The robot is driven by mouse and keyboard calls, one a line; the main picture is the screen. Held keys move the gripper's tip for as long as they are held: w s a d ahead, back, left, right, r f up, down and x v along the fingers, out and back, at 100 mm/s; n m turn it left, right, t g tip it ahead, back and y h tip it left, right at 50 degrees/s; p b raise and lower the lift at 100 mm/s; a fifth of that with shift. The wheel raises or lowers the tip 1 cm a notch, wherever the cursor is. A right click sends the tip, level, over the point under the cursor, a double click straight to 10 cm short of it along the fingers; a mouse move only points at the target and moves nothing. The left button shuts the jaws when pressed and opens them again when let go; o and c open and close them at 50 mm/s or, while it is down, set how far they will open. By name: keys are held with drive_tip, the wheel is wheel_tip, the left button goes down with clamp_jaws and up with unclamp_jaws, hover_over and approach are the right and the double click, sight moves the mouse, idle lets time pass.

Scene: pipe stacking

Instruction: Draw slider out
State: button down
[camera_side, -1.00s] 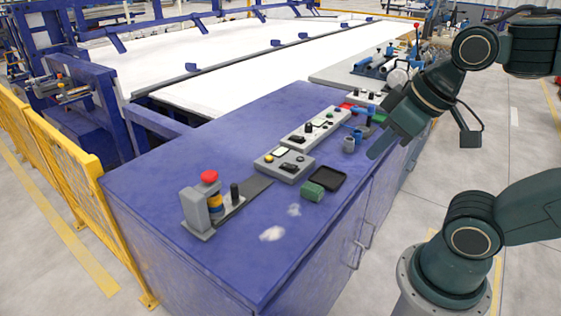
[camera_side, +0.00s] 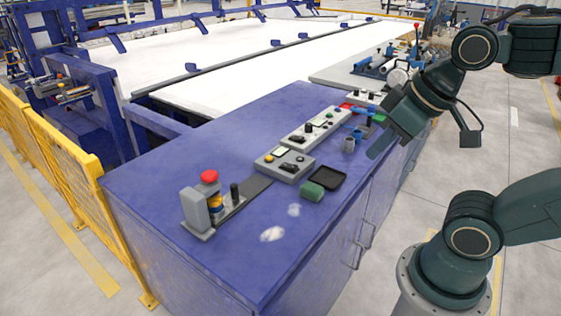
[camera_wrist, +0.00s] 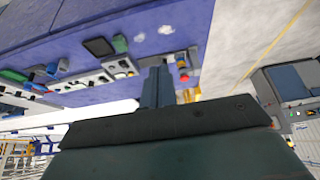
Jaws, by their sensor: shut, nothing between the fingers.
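A grey fixture (camera_side: 193,212) with a red mushroom button (camera_side: 209,177) stands at the near left of the blue cabinet top. A black upright knob (camera_side: 234,192) and a flat dark strip (camera_side: 258,187) beside it look like slider parts, but I cannot tell for sure. In the wrist view the red button (camera_wrist: 183,77) shows right of my fingers, and the strip is partly behind them. My gripper (camera_side: 374,153) is shut and empty, at the cabinet's right edge in the side view, well apart from the fixture. Its fingers (camera_wrist: 157,72) show together in the wrist view.
Grey control boxes (camera_side: 284,164) stand in a row along the blue cabinet (camera_side: 180,165). A green block (camera_side: 312,192) and a black tray (camera_side: 328,179) lie near the front edge. A yellow fence (camera_side: 55,160) runs at left. The cabinet's near corner is mostly clear.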

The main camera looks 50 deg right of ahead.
drive_tip(key=c, duration=1.6)
unclamp_jaws()
drive_tip(key=o, duration=0.3)
drive_tip(key=shift+w+r, duration=0.15)
drive_tip(key=shift+w, duration=0.05)
drive_tip(key=shift+o, duration=0.2)
drive_tip(key=w+r+m+g, duration=0.1)
drive_tip(key=w+m+g, duration=0.35)
drive_tip(key=w, duration=1.75)
drive_tip(key=w+d+f+m+g, duration=0.1)
drive_tip(key=w+f+m, duration=0.5)
drive_tip(key=w+f, duration=1)
drive_tip(key=shift+w+d+f+m, duration=0.25)
drive_tip(key=shift+w+d+m, duration=0.1)
drive_tip(key=shift+d, duration=0.15)
